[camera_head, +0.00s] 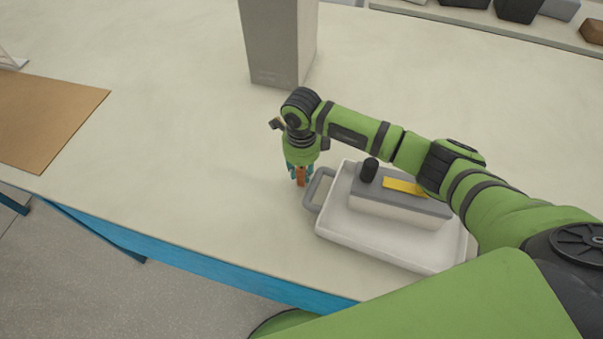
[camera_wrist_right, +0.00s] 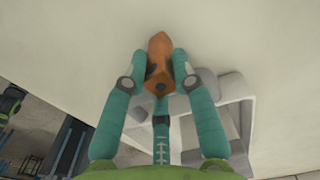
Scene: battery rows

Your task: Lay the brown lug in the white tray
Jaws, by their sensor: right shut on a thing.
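The brown lug (camera_head: 301,177) is an orange-brown block with dark spots. My right gripper (camera_head: 299,168) is shut on it, just left of the white tray's handle; whether the lug touches the table cannot be told. In the right wrist view the lug (camera_wrist_right: 159,62) sits between the teal fingertips of my right gripper (camera_wrist_right: 158,80). The white tray (camera_head: 345,235) has a grey handle at its left end and holds a grey-topped box (camera_head: 400,208). My right arm hides part of the tray's far right side. My left gripper is not in view.
A tall grey block (camera_head: 277,40) stands behind my right gripper. A black cylinder (camera_head: 369,170) and a yellow strip (camera_head: 403,186) are on the box in the tray. A brown board (camera_head: 45,120) lies at the left. The table between board and gripper is clear.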

